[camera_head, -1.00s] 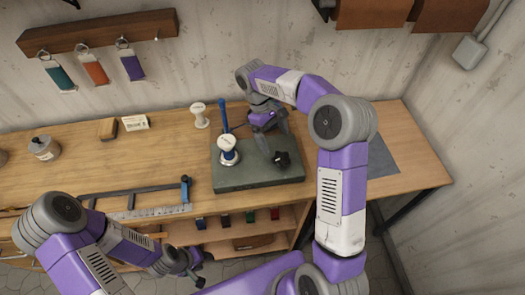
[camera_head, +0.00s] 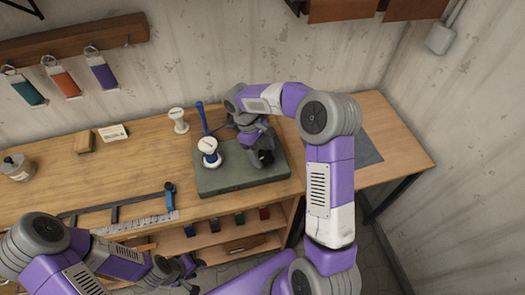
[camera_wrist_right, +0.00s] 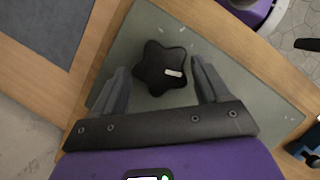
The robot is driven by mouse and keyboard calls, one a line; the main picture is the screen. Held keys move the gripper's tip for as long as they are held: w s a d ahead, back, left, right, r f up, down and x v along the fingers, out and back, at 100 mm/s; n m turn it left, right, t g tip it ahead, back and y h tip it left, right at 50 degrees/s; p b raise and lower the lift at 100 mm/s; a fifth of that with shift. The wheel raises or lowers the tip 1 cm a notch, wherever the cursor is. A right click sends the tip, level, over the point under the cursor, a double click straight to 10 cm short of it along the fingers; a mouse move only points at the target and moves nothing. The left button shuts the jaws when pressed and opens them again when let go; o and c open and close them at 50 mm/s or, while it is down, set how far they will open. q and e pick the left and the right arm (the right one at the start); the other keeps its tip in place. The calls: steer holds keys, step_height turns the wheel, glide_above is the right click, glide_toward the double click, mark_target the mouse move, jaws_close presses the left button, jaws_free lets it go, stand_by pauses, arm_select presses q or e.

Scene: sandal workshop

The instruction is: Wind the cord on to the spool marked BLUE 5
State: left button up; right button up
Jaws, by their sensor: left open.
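A green-grey base (camera_head: 225,183) on the bench carries a white spool with blue cord (camera_head: 208,150), an upright blue post (camera_head: 203,117) and a black star-shaped knob (camera_head: 266,158). A mark on the spool is too small to read. My right gripper (camera_head: 259,150) is over the base at the knob. In the right wrist view its fingers (camera_wrist_right: 162,76) are apart, one on each side of the knob (camera_wrist_right: 155,72), with gaps showing. My left gripper (camera_head: 188,272) is open and empty, low in front of the bench.
Another white spool (camera_head: 178,120) stands behind the base. A card (camera_head: 113,132), a wooden block (camera_head: 84,141) and a jar (camera_head: 17,167) are further left. A ruler (camera_head: 150,223) and a blue-ended tool (camera_head: 170,196) lie along the front edge. A grey mat (camera_head: 368,150) lies right.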

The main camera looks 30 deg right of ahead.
steer(key=c, duration=0.7)
steer(key=shift+o, duration=0.2)
steer(key=shift+m, duration=0.3)
